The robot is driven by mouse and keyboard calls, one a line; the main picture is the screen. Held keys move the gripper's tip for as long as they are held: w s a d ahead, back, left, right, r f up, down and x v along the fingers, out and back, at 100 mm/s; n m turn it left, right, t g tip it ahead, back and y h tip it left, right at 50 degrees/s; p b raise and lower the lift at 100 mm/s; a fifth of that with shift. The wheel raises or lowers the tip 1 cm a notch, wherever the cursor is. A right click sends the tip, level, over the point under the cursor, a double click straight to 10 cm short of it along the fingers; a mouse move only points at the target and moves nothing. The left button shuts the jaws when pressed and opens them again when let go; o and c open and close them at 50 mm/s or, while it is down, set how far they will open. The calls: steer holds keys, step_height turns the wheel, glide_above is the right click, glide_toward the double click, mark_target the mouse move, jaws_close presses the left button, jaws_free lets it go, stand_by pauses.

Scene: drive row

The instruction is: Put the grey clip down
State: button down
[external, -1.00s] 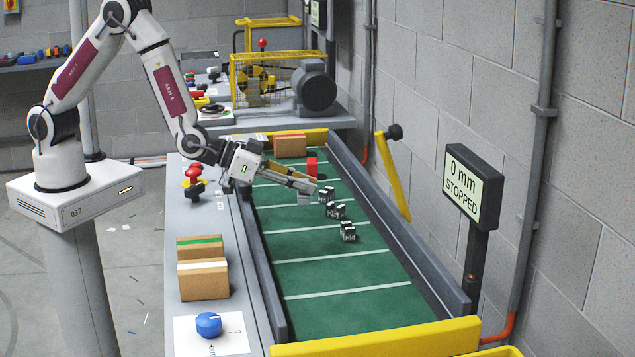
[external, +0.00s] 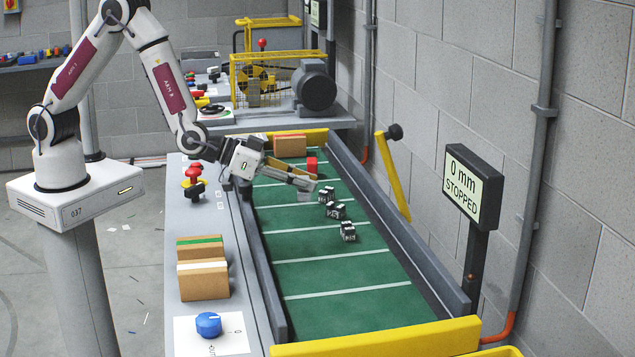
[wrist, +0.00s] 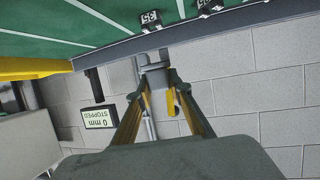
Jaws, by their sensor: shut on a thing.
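My gripper (external: 308,185) reaches over the green belt from the left in the external view. It is shut on the grey clip (external: 305,197), a small grey piece at the fingertips. In the wrist view the two fingers of my gripper (wrist: 158,80) close around the grey clip (wrist: 154,68) at their tips. The clip appears held above the belt (external: 335,275); the exact gap cannot be told. Part of the clip is hidden by the fingers.
Several small black numbered blocks (external: 347,232) sit on the belt just right of my gripper. A red piece (external: 311,165) and a cardboard box (external: 290,145) are behind it. The display (external: 470,187) reads 0 mm, STOPPED. The belt's near part is clear.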

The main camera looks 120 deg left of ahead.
steer(key=s+a+n+g+y, duration=0.1)
steer(key=s+a, duration=0.3)
steer(key=a, duration=0.5)
steer(key=s+a+n+g+y, duration=0.2)
steer(key=s+a+n+g, duration=0.1)
steer(key=a, duration=0.6)
steer(key=s+a+n+g+y, duration=0.2)
steer(key=s+a, duration=0.4)
steer(key=a, duration=0.3)
steer(key=shift+a+r+n, duration=0.15)
steer(key=shift+n, duration=0.25)
steer(key=shift+s, duration=0.1)
steer(key=shift+f, duration=3.15)
steer(key=shift+f, duration=1.85)
steer(key=shift+f, duration=0.1)
